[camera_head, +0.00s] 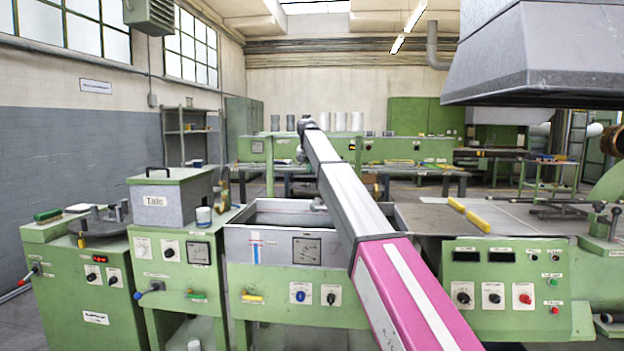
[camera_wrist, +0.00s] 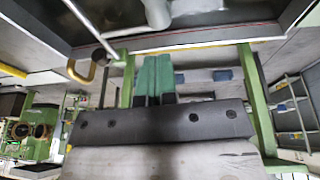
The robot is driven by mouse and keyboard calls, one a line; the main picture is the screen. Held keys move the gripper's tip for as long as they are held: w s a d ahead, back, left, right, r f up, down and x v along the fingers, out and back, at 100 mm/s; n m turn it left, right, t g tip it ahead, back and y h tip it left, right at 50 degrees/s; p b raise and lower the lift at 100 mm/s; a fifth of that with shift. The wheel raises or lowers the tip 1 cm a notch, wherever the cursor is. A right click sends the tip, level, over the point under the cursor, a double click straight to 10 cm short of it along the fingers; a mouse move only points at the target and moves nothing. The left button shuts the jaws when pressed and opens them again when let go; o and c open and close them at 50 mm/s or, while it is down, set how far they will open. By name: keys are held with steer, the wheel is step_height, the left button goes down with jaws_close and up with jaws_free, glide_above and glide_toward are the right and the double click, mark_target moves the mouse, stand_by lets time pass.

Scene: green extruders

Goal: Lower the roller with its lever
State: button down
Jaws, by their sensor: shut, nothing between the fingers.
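My gripper (camera_wrist: 155,58) shows in the wrist view as two teal fingers side by side, shut and empty, beyond a dark grey body. In the head view my arm reaches away over the middle bench, and the fingers cannot be made out. No roller can be picked out with certainty. A lever with a blue knob (camera_head: 153,290) sits on the front of the talc unit. A smaller lever (camera_head: 33,270) is on the far-left cabinet. Which one belongs to the roller cannot be told.
The grey Talc box (camera_head: 168,199) stands left of an open trough (camera_head: 285,217). A large grey hood (camera_head: 540,60) hangs at upper right. Floor shows beyond the benches.

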steer(key=x, duration=0.8)
steer(key=s+x, duration=0.1)
steer(key=x, duration=0.3)
steer(key=shift+d+f, duration=0.2)
steer(key=shift+f, duration=0.2)
steer(key=shift+f, duration=0.1)
